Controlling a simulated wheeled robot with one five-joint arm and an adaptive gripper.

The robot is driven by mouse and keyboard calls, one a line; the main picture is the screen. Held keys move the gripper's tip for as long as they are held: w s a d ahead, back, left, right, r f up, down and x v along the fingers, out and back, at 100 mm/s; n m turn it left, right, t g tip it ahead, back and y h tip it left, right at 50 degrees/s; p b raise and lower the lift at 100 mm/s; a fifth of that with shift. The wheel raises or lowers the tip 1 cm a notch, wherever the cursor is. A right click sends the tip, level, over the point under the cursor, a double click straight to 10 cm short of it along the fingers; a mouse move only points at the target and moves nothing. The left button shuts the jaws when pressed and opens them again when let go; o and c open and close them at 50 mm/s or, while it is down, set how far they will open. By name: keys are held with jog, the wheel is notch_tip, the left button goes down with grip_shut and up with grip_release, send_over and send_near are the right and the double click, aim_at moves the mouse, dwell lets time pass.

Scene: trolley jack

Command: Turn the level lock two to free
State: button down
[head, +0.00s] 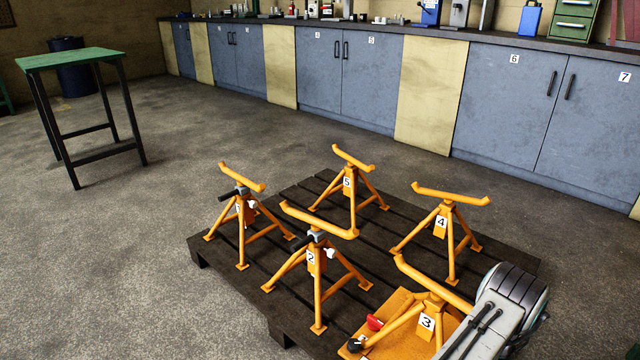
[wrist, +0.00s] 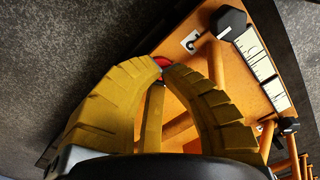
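A red lever (head: 375,322) sits on an orange plate (head: 396,307) by the stand marked 3. In the wrist view a red part (wrist: 163,62) shows just past my fingertips, mostly hidden by them. I cannot tell which numbered lock it is, or whether they touch it. My gripper (wrist: 163,70) has two yellow fingers curving together, their tips close with at most a narrow gap. The head view does not show my fingers.
Several orange numbered stands, such as stand 2 (head: 312,262) and stand 4 (head: 441,222), stand on a dark slatted pallet (head: 285,210). A green-topped table (head: 70,58) is at the left. Blue cabinets (head: 510,100) line the back. The floor between is clear.

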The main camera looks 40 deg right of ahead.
jog(key=shift+f+b, duration=1.65)
jog(key=shift+f, duration=1.8)
jog(key=shift+w+d, duration=0.4)
jog(key=shift+w, duration=0.05)
jog(key=shift+s+d, duration=0.15)
jog(key=shift+d, duration=0.05)
jog(key=shift+s+d, duration=0.15)
jog(key=shift+d, duration=0.15)
jog(key=shift+s+d, duration=0.15)
jog(key=shift+d, duration=0.25)
jog(key=shift+s, duration=0.15)
jog(key=shift+s+r, duration=0.1)
jog(key=shift+s, duration=0.15)
